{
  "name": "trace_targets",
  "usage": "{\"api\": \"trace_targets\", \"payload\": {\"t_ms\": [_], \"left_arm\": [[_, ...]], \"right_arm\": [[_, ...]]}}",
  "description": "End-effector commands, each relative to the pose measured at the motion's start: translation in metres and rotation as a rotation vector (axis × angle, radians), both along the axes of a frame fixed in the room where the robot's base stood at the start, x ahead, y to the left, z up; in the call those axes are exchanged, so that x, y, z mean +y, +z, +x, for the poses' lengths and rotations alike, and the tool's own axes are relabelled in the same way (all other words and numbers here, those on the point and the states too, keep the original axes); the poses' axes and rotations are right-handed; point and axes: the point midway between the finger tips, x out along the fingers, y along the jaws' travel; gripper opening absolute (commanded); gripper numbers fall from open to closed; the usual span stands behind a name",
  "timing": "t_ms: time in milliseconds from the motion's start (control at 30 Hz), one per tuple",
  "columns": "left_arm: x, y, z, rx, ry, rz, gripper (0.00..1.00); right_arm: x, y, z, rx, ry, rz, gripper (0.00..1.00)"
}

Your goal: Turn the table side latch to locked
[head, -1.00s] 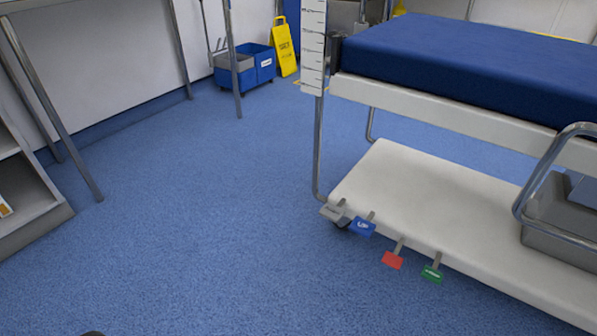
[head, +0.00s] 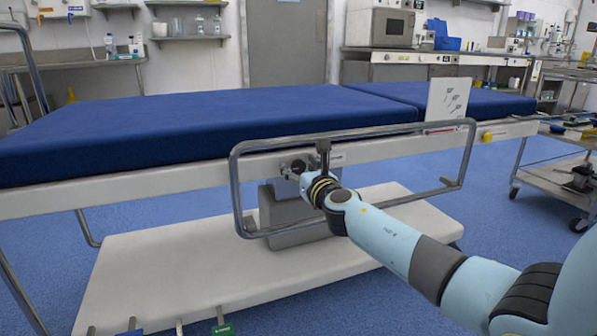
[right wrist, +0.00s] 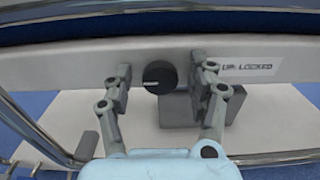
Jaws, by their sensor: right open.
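The side latch is a round black knob (right wrist: 160,77) on the table's pale side rail, seen in the right wrist view. A pale pointer mark on it lies about level, towards the left. A label reading "UP: LOCKED" (right wrist: 246,67) is on the rail to its right. My right gripper (right wrist: 161,76) is open, with one finger on each side of the knob and visible gaps between. In the head view my right gripper (head: 302,170) is at the table side, and it partly hides the knob. My left gripper is not in view.
A metal side rail loop (head: 236,190) frames the area around my right gripper. A dark upright bracket (head: 323,150) stands close to it. The blue mattress (head: 200,118) is above and the white base shelf (head: 160,275) below. A metal trolley (head: 560,172) stands at right.

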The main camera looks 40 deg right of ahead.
Motion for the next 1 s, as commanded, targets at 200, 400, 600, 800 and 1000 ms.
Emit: {"api": "trace_targets", "payload": {"t_ms": [200, 400, 600, 800, 1000], "left_arm": [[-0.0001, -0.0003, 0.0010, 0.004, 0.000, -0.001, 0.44], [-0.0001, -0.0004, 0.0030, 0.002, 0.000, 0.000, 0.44], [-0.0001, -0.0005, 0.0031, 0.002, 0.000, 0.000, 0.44], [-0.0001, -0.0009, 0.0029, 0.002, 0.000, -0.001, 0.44], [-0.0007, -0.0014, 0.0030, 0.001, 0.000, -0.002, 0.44]], "right_arm": [[-0.0002, 0.0001, 0.0003, 0.000, 0.000, 0.000, 0.59], [-0.0001, 0.0000, 0.0001, 0.000, 0.000, 0.000, 0.34], [-0.0001, -0.0001, 0.0000, 0.001, 0.000, 0.000, 0.08], [-0.0001, -0.0004, -0.0001, -0.001, 0.000, 0.007, 0.03], [-0.0003, -0.0013, -0.0003, -0.014, 0.000, 0.061, 0.02]]}}
